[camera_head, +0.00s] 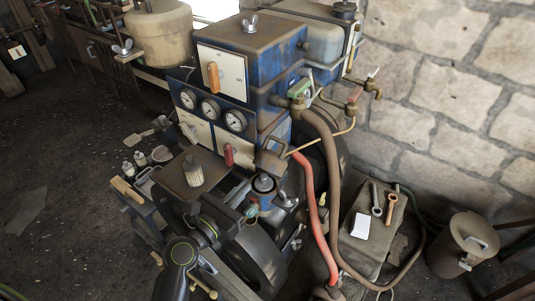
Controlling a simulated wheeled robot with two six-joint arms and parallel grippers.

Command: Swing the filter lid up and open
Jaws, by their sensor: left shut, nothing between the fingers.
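A small round filter pot (264,184) sits on the engine's front, with a grey round top and a bluish body. A brown flat lid-like plate (272,160) with a loop handle stands tilted just above and behind it; I cannot tell for sure whether it is the filter lid or how it is hinged. My left gripper (238,192) is at the end of the black arm with yellow-green rings, close to the left of the pot. It is shut and empty, and its fingertips are hard to make out against dark parts. My right gripper does not show.
The blue engine housing (247,58) with an orange switch and gauges rises behind. Red (309,205) and brown (335,200) hoses bend down on the right. A wing nut (286,200) stands beside the pot. A grey block (367,238) bears wrenches. A lidded bin (462,246) stands far right.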

